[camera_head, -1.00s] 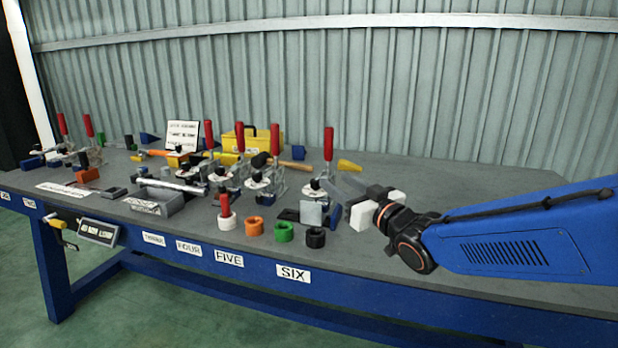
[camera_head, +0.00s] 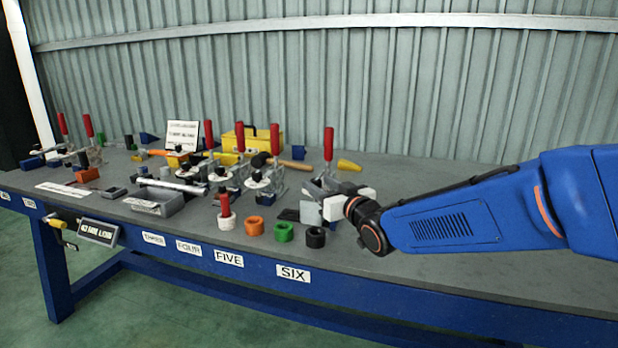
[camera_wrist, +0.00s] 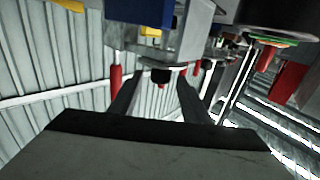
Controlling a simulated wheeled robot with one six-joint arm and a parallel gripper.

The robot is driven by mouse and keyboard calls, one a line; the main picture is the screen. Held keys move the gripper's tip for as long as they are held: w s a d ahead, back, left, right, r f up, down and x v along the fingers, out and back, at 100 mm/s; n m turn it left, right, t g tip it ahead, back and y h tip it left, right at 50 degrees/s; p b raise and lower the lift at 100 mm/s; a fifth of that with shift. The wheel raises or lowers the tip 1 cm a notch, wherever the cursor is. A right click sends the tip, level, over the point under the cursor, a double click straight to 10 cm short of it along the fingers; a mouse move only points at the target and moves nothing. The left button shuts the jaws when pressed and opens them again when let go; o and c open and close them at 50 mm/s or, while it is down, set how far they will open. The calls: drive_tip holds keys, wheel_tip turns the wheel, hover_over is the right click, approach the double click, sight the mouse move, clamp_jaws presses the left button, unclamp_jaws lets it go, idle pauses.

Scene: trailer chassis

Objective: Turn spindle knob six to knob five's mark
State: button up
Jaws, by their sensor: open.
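The station six clamp stands at the right end of the row, its red handle (camera_head: 328,144) upright. Its spindle knob is hidden behind my gripper (camera_head: 322,184) in the head view. In the wrist view, a small dark knob (camera_wrist: 160,76) shows between and beyond the two fingers of my gripper (camera_wrist: 158,84); it appears to be knob six, and I cannot make out its mark. My gripper is open and empty. Knob five (camera_head: 257,176) is a black knob over a white disc on the clamp to the left; its mark is too small to read.
The bench's right part is clear.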

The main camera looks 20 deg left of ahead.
sight(313, 179)
drive_tip(key=x, duration=0.6)
drive_tip(key=shift+w+a, duration=0.2)
drive_tip(key=c, duration=1)
